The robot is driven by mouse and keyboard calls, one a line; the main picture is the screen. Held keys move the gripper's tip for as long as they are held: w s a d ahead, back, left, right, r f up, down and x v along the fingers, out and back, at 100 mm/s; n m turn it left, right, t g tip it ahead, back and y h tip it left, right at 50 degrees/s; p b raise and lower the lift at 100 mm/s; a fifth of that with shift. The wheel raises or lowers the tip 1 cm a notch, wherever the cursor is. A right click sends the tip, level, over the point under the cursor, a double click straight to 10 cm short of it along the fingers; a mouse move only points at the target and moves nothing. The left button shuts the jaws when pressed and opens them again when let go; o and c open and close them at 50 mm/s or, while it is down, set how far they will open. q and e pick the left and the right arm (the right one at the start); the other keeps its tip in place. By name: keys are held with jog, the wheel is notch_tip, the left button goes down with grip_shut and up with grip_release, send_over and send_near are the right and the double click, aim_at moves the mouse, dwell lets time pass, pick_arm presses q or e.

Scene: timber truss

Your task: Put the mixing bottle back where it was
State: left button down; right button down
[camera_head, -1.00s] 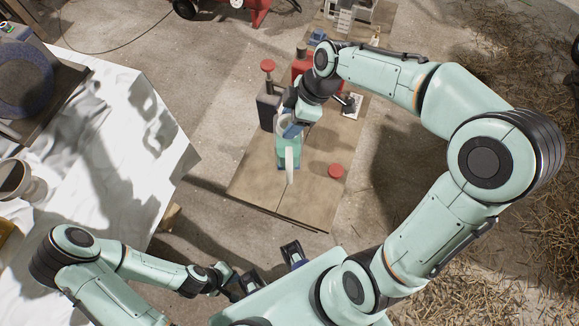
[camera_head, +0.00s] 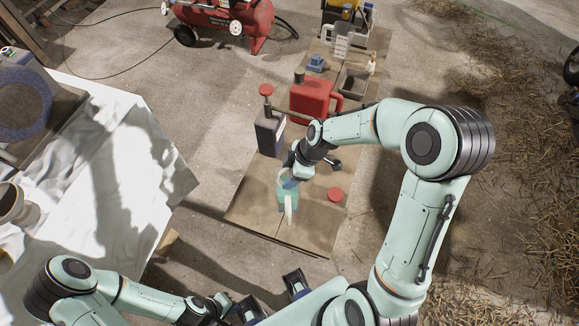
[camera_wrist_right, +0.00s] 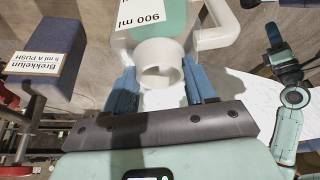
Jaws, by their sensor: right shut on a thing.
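The mixing bottle (camera_head: 283,187) is pale green and clear with a white handle, over the near part of the board (camera_head: 246,212). My right gripper (camera_head: 290,178) is shut on it. In the right wrist view the bottle (camera_wrist_right: 160,62) shows a white neck between the blue fingers (camera_wrist_right: 160,88), a handle and a "900 ml" label. I cannot tell whether its base touches the board. My left gripper (camera_head: 272,297) is open and empty at the bottom of the head view, apart from the bottle.
A dark pump bottle (camera_head: 268,135) with a red top stands behind the mixing bottle; its label reads "Brekkelun". A red canister (camera_head: 312,100) is farther back. A red cap (camera_head: 335,194) lies right on the board. A white-covered table (camera_head: 110,170) is at left. The board's front is bare.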

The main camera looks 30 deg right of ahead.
jog(key=shift+f, duration=2.15)
jog(key=shift+f+b, duration=0.1)
jog(key=shift+b, duration=0.2)
jog(key=shift+c, duration=1.9)
grip_release()
jog(key=v, duration=1.2)
jog(key=shift+p, duration=0.35)
jog(key=shift+s, duration=0.1)
